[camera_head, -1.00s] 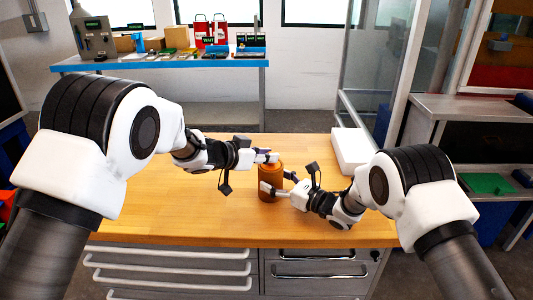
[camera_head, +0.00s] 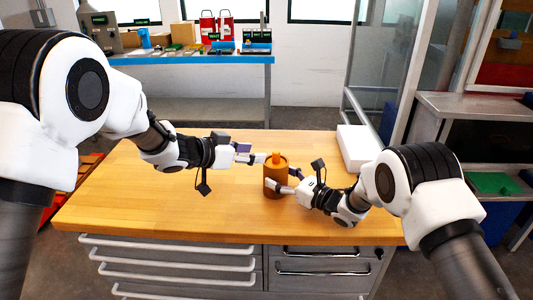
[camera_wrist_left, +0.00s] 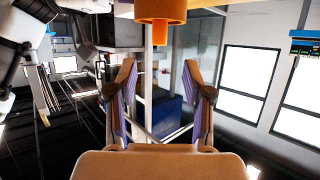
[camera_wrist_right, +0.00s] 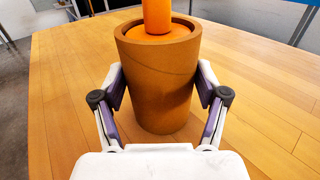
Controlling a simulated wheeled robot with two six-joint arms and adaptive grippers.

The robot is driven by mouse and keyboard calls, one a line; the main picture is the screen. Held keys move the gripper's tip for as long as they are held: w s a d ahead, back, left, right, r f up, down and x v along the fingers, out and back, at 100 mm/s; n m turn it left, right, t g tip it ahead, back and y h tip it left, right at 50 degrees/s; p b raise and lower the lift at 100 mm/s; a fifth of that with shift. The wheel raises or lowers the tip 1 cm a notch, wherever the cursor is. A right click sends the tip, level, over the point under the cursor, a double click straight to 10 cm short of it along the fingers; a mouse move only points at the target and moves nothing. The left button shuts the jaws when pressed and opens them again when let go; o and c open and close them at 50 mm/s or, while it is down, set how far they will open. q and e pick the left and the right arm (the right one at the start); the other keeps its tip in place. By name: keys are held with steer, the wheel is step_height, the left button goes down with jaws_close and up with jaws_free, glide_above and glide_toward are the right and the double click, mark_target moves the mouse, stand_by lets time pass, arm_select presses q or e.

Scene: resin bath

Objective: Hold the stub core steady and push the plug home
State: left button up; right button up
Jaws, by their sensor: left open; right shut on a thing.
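The stub core (camera_head: 275,182) is a brown upright cylinder standing on the wooden table, with a raised rim in the right wrist view (camera_wrist_right: 155,85). The plug (camera_head: 276,157) is orange; its round stem (camera_wrist_right: 157,18) stands up from the core's open top, and an orange disc lies inside the rim. How deep it sits is unclear. My right gripper (camera_head: 284,188) is shut on the core's sides. My left gripper (camera_head: 251,158) is open and empty, left of the plug and apart from it. In the left wrist view, the plug (camera_wrist_left: 160,34) appears upside down at the top, beyond the fingers.
A white box (camera_head: 357,149) stands at the table's right rear. The table (camera_head: 130,205) is clear left of the core. A blue-edged bench (camera_head: 180,60) with bottles, boxes and red items stands behind. Drawers lie below the table's front edge.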

arm_select(q)
steer(key=v, duration=0.4)
steer(key=shift+s+a, duration=0.1)
steer(key=shift+s, duration=0.05)
arm_select(e)
steer(key=o, duration=0.9)
steer(key=shift+o, duration=0.2)
